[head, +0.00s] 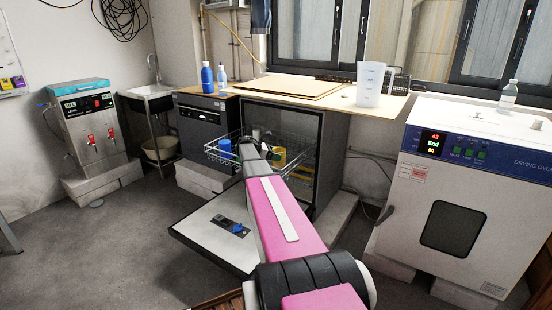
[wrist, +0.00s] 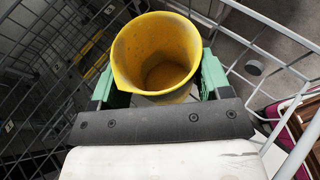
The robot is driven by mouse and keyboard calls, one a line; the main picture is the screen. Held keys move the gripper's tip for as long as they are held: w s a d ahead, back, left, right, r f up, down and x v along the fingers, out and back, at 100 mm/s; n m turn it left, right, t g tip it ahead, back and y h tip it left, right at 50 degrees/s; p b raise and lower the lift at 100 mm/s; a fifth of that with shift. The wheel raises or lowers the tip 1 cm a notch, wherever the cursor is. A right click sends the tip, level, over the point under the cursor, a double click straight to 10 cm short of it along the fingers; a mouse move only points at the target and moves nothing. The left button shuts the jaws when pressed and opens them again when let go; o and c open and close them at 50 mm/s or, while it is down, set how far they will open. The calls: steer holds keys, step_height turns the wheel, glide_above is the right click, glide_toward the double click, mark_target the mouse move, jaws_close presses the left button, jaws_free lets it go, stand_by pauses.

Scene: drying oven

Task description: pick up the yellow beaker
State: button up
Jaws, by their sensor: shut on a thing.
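The yellow beaker (wrist: 157,50) stands open end up between the green fingers of my gripper (wrist: 158,78) in the wrist view. The fingers press on its two sides, and its inside looks empty. Wire rack bars (wrist: 285,70) surround it. In the head view, a yellow patch of the beaker (head: 279,158) shows just right of my gripper (head: 262,152), over the pulled-out dishwasher rack (head: 216,154). My arm hides part of both. I cannot tell whether the beaker's base touches the rack.
The dishwasher door (head: 205,228) lies open below the rack. A blue cup (head: 224,146) sits at the rack's left. A clear pitcher (head: 370,86) stands on the wooden counter (head: 330,97) above. The drying oven (head: 460,190) is at right. Floor at left is clear.

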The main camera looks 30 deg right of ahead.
step_height(320, 180, up, 3)
steer(key=s+a+r, duration=0.4)
steer(key=a+r, duration=0.3)
steer(key=a, duration=0.4)
steer(key=s+a+n+t+y, duration=0.1)
steer(key=s+a+n+t, duration=0.4)
steer(key=s+a, duration=0.4)
steer(key=s+a+f+n+t+y, duration=0.1)
steer(key=s+a+n+t, duration=0.4)
steer(key=s+a, duration=0.5)
steer(key=a+t, duration=0.2)
steer(key=a, duration=0.6)
steer(key=shift+f+n+y, duration=0.25)
steer(key=shift+n+y, duration=0.05)
steer(key=shift+n, duration=0.1)
step_height(320, 180, up, 12)
steer(key=w+d, duration=0.2)
steer(key=shift+w+d, duration=0.15)
steer(key=shift+d, duration=0.25)
step_height(320, 180, up, 10)
steer(key=w+d, duration=0.2)
steer(key=shift+d, duration=0.2)
